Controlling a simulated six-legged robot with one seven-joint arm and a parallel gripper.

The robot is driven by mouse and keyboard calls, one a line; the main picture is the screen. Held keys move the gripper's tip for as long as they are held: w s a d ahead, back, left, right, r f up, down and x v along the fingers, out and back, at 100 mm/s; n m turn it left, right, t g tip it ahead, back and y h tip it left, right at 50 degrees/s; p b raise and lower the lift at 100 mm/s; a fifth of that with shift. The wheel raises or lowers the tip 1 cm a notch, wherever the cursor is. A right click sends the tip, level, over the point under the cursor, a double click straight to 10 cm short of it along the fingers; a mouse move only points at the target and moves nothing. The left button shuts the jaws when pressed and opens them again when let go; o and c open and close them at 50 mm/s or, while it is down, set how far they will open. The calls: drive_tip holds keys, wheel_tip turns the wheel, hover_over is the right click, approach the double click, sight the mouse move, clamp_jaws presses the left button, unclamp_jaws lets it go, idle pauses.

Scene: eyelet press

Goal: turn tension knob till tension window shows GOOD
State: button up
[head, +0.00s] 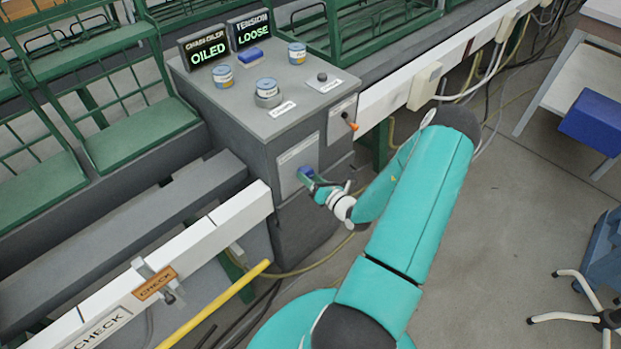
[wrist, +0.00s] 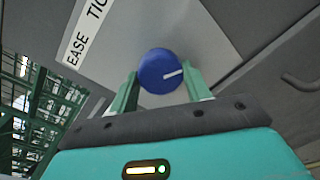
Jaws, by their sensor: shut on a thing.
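The tension knob (wrist: 160,72) is round and blue with a white pointer line, and sits on a light grey panel. In the wrist view the pointer is toward the right. My gripper (wrist: 161,88) is shut on the knob, one green finger on each side. In the head view my gripper (head: 308,180) reaches the front face of the grey cabinet, with a bit of the blue knob (head: 305,173) showing. The tension window (head: 252,30) on top of the cabinet reads LOOSE. A label (wrist: 86,33) beside the knob shows "EASE" and "TIG", partly cut off.
The chain oiler window (head: 208,48) reads OILED. Several small tins stand on the cabinet top (head: 300,110). An orange-tipped lever (head: 350,122) sticks out to the right of the knob's panel. A yellow bar (head: 215,305) and white rail (head: 200,240) lie left of my arm.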

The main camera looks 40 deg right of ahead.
drive_tip(key=shift+s+f, duration=0.1)
drive_tip(key=o, duration=1)
drive_tip(key=s, duration=1.3)
drive_tip(key=shift+s+a+r, duration=0.2)
drive_tip(key=shift+s+r, duration=0.15)
drive_tip(key=shift+r, duration=0.05)
